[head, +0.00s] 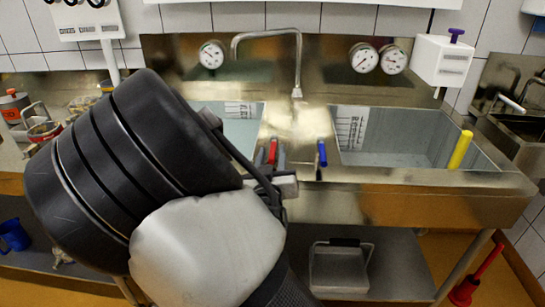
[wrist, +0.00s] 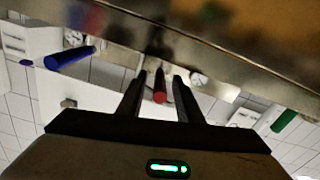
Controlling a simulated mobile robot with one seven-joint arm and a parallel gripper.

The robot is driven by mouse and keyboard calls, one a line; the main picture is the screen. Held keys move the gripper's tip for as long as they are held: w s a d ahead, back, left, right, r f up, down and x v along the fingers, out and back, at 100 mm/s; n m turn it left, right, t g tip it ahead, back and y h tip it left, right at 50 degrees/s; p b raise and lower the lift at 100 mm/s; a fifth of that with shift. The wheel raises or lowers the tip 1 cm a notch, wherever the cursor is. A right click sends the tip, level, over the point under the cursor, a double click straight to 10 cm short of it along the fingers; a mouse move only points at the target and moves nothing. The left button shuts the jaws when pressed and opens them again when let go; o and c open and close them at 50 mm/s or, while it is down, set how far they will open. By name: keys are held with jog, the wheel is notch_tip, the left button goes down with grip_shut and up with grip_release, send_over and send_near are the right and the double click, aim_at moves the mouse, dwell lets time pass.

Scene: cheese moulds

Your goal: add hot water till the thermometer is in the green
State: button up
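My gripper (head: 277,178) is at the front edge of the steel sink unit, by the red lever (head: 272,151). In the wrist view the red lever (wrist: 160,95) stands between my two open fingers (wrist: 158,98), with a gap on each side. The blue lever (head: 321,153) is to the right. The tap spout (head: 298,68) ends above the middle; I cannot tell if water runs. Round dials hang on the back panel: one at left (head: 212,54) and two at right, a white one (head: 363,57) and its neighbour (head: 393,58). Their readings are too small to tell.
The left basin (head: 225,113) is partly hidden by my arm. The right basin (head: 400,155) has a scale plate and a yellow rod (head: 460,150). A white box (head: 442,60) hangs at right. A low shelf (head: 392,262) holds a grey container (head: 338,268).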

jog(key=shift+w, duration=0.45)
jog(key=shift+c, duration=0.4)
grip_shut()
jog(key=shift+a, duration=0.1)
